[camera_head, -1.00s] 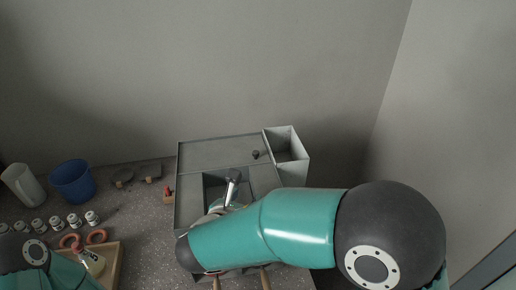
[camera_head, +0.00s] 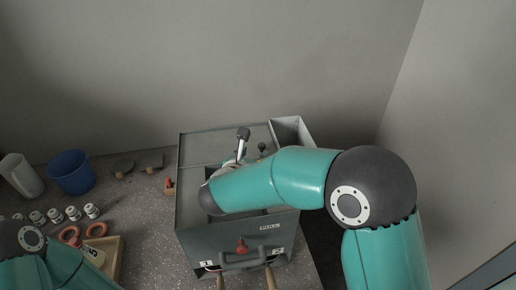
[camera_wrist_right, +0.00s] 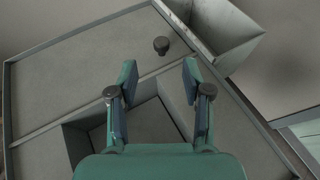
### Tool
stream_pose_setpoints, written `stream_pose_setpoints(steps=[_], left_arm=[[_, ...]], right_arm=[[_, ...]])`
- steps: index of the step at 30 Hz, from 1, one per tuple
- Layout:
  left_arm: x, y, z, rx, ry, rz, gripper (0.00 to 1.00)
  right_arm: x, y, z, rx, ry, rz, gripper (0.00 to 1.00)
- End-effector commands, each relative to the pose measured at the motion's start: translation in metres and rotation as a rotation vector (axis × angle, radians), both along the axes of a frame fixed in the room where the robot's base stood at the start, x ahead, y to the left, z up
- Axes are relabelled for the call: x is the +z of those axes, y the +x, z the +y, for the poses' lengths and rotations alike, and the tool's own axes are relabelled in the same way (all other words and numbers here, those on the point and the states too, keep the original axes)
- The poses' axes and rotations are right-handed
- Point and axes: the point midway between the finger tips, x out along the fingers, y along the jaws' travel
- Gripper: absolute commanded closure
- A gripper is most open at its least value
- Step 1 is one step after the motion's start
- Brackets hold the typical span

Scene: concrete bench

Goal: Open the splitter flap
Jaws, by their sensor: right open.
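The grey splitter box (camera_head: 187,190) stands on the bench, with a recess in its top. A flat panel (camera_wrist_right: 85,65) lies level across the back of the top, beside a small dark knob (camera_wrist_right: 161,45). The knob also shows in the head view (camera_head: 262,147). My right gripper (camera_wrist_right: 160,70) is open and empty above the box. Its fingertips point toward the knob, which lies ahead of and between them, not touched. My right arm hides much of the box top in the head view. My left gripper is out of view; only its arm shows at lower left.
An open bin (camera_wrist_right: 222,25) joins the box's right corner. The box front has a PULL label (camera_head: 270,227), a red knob (camera_head: 242,246) and wooden handles. A blue cup (camera_head: 71,173), a pitcher (camera_head: 20,176), several jars and a wooden tray (camera_head: 112,262) stand left.

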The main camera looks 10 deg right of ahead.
Motion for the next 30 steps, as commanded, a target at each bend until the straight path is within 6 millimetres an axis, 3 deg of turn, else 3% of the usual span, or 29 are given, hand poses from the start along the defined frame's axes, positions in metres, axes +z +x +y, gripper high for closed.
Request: stream_pose_setpoints(steps=[3, 10, 24, 30], left_arm=[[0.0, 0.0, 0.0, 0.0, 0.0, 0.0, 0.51], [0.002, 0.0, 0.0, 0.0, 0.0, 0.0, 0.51], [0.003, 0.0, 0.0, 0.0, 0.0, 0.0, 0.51], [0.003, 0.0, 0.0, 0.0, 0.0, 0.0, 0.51]], right_arm=[[-0.01, 0.021, -0.014, -0.005, 0.0, 0.001, 0.51], [-0.023, 0.048, -0.029, -0.004, -0.001, 0.0, 0.51], [-0.028, 0.058, -0.034, -0.002, -0.001, 0.0, 0.51], [-0.027, 0.058, -0.034, -0.002, -0.001, 0.0, 0.84]])
